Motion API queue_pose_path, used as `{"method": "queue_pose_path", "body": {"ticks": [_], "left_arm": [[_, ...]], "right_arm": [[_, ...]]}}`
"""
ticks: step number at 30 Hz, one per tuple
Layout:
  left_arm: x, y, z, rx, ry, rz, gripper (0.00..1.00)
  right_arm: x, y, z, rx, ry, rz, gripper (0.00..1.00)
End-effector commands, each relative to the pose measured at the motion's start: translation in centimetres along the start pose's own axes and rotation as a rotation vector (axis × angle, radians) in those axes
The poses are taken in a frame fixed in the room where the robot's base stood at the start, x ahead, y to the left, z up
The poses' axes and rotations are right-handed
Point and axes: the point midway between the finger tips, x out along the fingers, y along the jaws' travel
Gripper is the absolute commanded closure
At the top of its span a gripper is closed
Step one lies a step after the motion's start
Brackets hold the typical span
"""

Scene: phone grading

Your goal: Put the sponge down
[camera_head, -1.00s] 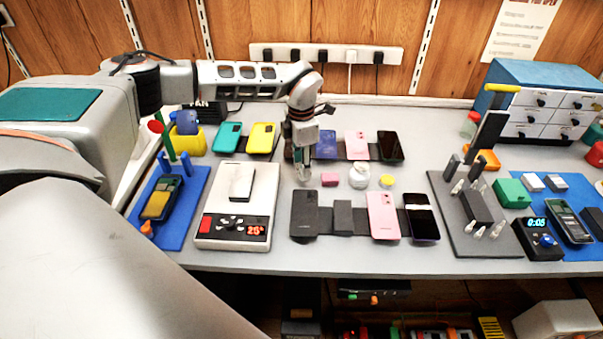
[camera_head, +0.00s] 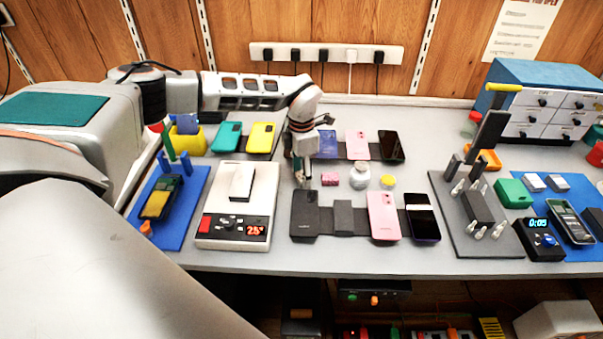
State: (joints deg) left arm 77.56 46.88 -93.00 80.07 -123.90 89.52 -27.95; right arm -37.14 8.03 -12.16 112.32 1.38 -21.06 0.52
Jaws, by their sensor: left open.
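A small pink block (camera_head: 330,179), which looks like the sponge, lies on the grey table (camera_head: 270,262) near its middle. My left gripper (camera_head: 302,178) points down just to the left of the pink block. It is open, and its fingers look empty and apart from the block. A small glass jar (camera_head: 360,177) with a pale lid stands right of the block, and a yellow round lid (camera_head: 388,182) lies beyond it. My right gripper is not in view.
Phones lie in rows behind and in front of the block, such as a pink phone (camera_head: 383,214) and a black phone (camera_head: 305,212). A white scale (camera_head: 208,205) is at left. A dark stand (camera_head: 447,235) is at right.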

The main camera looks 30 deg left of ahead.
Motion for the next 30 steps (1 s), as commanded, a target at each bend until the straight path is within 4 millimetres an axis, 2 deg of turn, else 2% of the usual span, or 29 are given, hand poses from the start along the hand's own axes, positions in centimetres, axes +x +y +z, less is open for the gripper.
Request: {"method": "queue_pose_path", "body": {"ticks": [5, 15, 21, 25, 30], "left_arm": [[-1.2, 0.1, 0.1, 0.000, -0.002, 0.001, 0.50], [-8.0, 0.1, 0.1, -0.001, -0.004, 0.002, 0.50], [-11.1, 0.0, 0.0, 0.000, -0.002, 0.001, 0.50], [-12.0, 0.0, 0.0, 0.000, -0.001, 0.001, 0.50], [-12.3, 0.0, 0.0, 0.000, 0.000, 0.000, 0.50]], "right_arm": [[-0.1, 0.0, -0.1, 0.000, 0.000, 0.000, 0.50], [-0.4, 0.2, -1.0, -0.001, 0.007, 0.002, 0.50], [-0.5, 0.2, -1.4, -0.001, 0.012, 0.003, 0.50], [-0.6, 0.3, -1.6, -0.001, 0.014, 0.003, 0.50], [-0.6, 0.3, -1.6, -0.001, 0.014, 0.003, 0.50]]}}
